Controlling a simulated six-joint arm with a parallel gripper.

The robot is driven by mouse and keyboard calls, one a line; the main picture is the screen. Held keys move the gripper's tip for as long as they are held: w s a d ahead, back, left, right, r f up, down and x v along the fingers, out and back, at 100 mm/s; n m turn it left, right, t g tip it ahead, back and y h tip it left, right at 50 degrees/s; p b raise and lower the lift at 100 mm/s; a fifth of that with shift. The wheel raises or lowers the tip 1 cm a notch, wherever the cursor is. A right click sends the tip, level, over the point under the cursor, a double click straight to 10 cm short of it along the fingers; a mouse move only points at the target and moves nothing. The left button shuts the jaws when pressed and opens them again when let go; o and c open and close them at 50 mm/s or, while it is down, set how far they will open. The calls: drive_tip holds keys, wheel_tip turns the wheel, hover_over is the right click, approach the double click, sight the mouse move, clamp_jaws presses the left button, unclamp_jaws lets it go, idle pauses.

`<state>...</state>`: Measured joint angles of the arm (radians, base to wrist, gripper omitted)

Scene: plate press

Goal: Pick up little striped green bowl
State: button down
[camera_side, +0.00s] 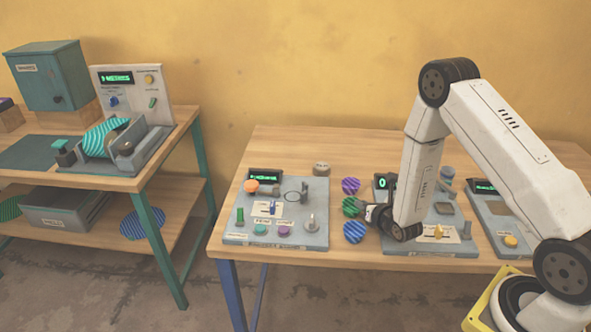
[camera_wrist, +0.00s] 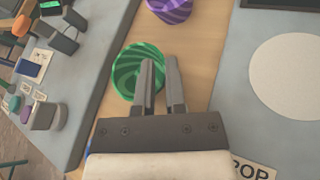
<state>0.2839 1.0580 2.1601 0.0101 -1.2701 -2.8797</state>
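The little striped green bowl (camera_side: 351,207) sits on the table between a purple striped bowl (camera_side: 350,186) and a blue striped bowl (camera_side: 354,232). In the wrist view the green bowl (camera_wrist: 131,68) lies at the fingertips, its right side partly covered by the left finger. My gripper (camera_side: 367,211) is low, at the bowl's right side. In the wrist view my gripper's (camera_wrist: 161,65) fingers are parted, with a gap between them, and the bowl's right rim shows around this gap. I cannot tell whether they touch it.
A panel with knobs and buttons (camera_side: 235,226) stands left of the bowls. Another panel (camera_side: 445,241) stands close on the right, beneath my arm. A round pale plate (camera_wrist: 292,75) shows on it.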

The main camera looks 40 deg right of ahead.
idle(0.5)
wheel_tip(320, 180, up, 10)
idle(0.9)
drive_tip(key=shift+w+a, duration=0.1)
idle(0.5)
